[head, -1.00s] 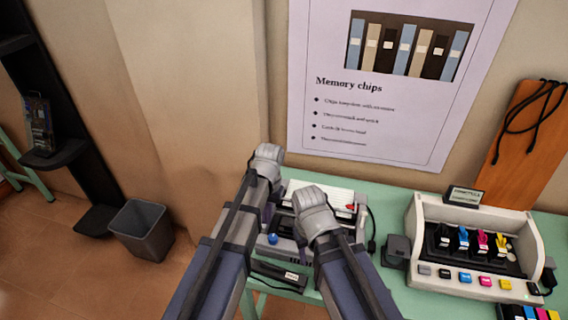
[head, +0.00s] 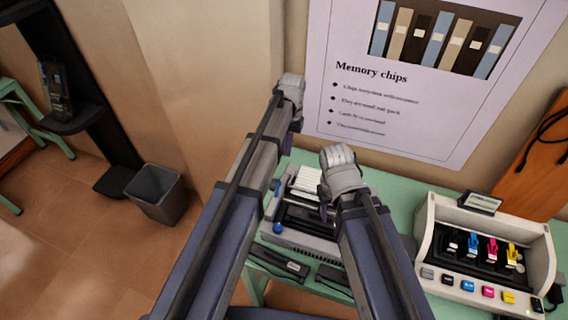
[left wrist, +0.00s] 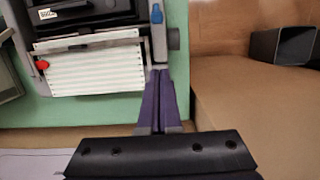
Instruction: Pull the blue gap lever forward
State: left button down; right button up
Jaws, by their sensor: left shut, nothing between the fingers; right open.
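The blue gap lever (left wrist: 157,16) stands upright at the side of the printer, near the top edge of the left wrist view. In the head view a small blue piece (head: 277,187) shows at the printer's left side, and a round blue knob (head: 278,227) sits at its front left. The printer (head: 305,242) holds white striped paper. My left gripper (head: 287,150) is shut and empty, behind the printer's left side; its purple fingers (left wrist: 158,75) point toward the lever, apart from it. My right gripper (head: 325,208) is open over the printer's right part and hides some of it.
The green table (head: 400,195) carries a white ink-cartridge exhibit (head: 480,250) at the right. A wall poster (head: 410,90) hangs behind. A grey bin (head: 155,193) stands on the floor at the left. Dark label strips (head: 280,262) lie along the table's front.

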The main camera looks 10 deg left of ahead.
aim_at(284, 179)
pick_arm(q)
jog(key=f+b, duration=0.3)
jog(key=s+f+b, duration=0.1)
jog(key=f+b, duration=0.2)
jog(key=f, duration=0.1)
jog(key=s+f+b, duration=0.1)
jog(key=f+b, duration=0.2)
jog(key=b, duration=0.1)
jog(key=shift+a+f, duration=0.15)
pick_arm(e)
notch_tip(284, 179, down, 10)
jog(key=shift+f, duration=0.2)
pick_arm(q)
jog(key=s+r+p, duration=0.2)
jog(key=s, duration=0.1)
jog(key=shift+s+a+r+p, duration=0.2)
jog(key=shift+a+r+p, duration=0.15)
jog(key=shift+r, duration=0.05)
pick_arm(e)
notch_tip(284, 179, up, 3)
jog(key=shift+s+f, duration=0.1)
pick_arm(q)
jog(key=shift+w, duration=0.1)
